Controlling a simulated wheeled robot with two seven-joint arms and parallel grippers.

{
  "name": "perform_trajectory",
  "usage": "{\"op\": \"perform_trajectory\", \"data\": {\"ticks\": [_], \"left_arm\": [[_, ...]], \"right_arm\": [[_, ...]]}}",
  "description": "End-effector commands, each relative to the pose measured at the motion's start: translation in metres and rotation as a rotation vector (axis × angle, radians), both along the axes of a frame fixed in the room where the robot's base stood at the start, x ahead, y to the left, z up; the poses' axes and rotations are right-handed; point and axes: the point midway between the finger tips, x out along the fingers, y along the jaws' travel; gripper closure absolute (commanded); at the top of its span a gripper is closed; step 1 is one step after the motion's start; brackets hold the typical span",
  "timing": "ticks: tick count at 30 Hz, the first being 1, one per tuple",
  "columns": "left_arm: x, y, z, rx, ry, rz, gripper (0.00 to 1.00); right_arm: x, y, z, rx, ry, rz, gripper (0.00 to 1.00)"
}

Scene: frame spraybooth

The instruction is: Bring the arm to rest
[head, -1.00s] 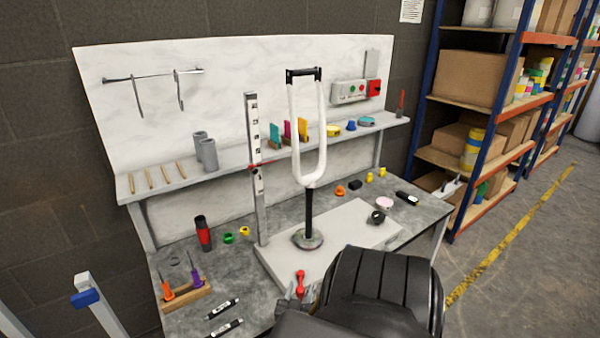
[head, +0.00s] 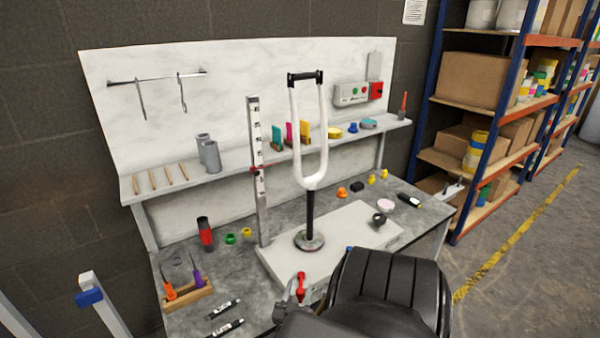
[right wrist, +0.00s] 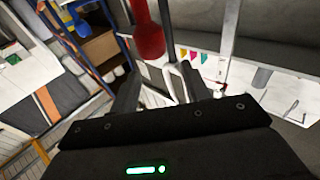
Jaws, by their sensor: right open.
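My right gripper (head: 291,292) is low in the head view, at the front edge of the bench, partly hidden by my own black arm. In the right wrist view its two dark fingers (right wrist: 160,92) stand apart with no object clamped between them. A red thing with a rounded end (right wrist: 148,38) is close beyond the fingers there. A red thing also shows beside the gripper in the head view (head: 301,283); I cannot tell whether it touches. My left gripper is not in view.
A white fork (head: 298,150) stands upright on a round base on the pale board (head: 350,225). A marked upright scale (head: 257,170) is left of it. Small tools and pens lie along the grey bench (head: 235,270). Storage shelving (head: 430,125) is at right, with open floor before it.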

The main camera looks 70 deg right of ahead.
Motion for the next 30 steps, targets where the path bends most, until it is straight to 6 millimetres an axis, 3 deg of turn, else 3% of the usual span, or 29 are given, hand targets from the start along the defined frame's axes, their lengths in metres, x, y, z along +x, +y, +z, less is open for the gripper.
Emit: {"op": "perform_trajectory", "data": {"ticks": [1,7,11,24,30], "left_arm": [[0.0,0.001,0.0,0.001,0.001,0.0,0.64],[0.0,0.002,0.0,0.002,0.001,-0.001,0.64],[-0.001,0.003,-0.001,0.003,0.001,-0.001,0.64],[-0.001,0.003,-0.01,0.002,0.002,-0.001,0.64],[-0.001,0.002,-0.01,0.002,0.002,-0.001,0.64]], "right_arm": [[-0.011,0.061,-0.039,0.129,0.021,-0.005,0.53],[-0.011,0.061,-0.039,0.129,0.021,-0.004,0.53],[-0.011,0.052,-0.039,0.128,0.021,-0.005,0.53],[-0.009,-0.01,-0.04,0.131,0.018,-0.013,0.53],[-0.011,-0.023,-0.038,0.128,0.018,-0.015,0.53]]}}
